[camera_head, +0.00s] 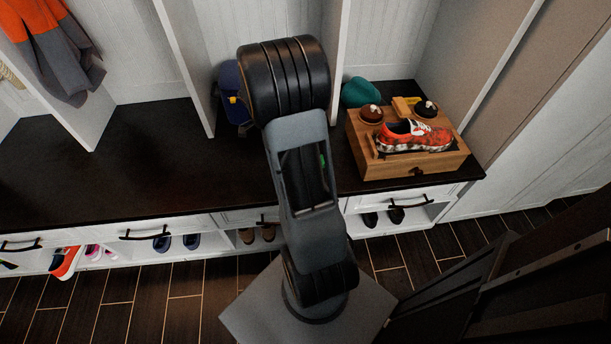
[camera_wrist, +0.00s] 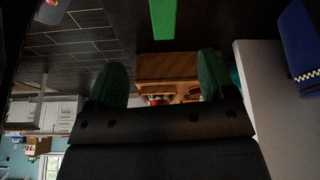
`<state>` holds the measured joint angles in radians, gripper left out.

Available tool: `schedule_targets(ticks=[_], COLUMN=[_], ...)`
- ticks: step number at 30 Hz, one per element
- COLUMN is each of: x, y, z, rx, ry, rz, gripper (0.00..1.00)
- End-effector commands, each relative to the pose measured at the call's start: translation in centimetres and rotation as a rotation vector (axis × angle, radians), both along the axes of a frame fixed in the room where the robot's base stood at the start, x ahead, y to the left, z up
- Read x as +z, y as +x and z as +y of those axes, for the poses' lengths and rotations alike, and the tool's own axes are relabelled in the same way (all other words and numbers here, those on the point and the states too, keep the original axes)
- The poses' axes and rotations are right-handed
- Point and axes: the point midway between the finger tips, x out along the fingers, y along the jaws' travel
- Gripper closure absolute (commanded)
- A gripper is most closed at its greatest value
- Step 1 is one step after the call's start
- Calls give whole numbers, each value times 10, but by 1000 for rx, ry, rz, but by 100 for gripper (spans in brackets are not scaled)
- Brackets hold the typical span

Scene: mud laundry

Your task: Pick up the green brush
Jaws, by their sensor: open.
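A flat bright green bar (camera_wrist: 162,18), which looks like part of the green brush, shows at the top edge of the wrist view against a dark surface. The frame edge cuts it off. In the head view a small green patch (camera_head: 322,160) shows at my arm, which hides most of what lies behind it. My gripper (camera_wrist: 160,62) is open, with its two dark green fingers wide apart and nothing held between them. The green bar is beyond the fingertips in the picture. The head view does not show the fingers.
A wooden box (camera_head: 362,162) stands on the dark bench top (camera_head: 120,165) at the right, with a red patterned shoe (camera_head: 415,136) and brushes on it. A teal cap (camera_head: 361,92) lies behind it. A blue item (camera_head: 231,88) is left of my arm. White dividers (camera_head: 189,65) rise from the bench.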

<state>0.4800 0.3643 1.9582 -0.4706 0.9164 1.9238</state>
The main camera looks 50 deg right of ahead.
Motion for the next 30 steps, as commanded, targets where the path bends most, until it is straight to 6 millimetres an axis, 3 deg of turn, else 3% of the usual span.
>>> schedule_targets(ticks=[1, 15, 30], x=[-17, -92, -122], y=[-1, -20, -27], z=[-7, -39, -49], rx=[-46, -127, -127], ry=[-10, -32, -31], rz=[0, -3, -3], gripper=[23, 23, 23])
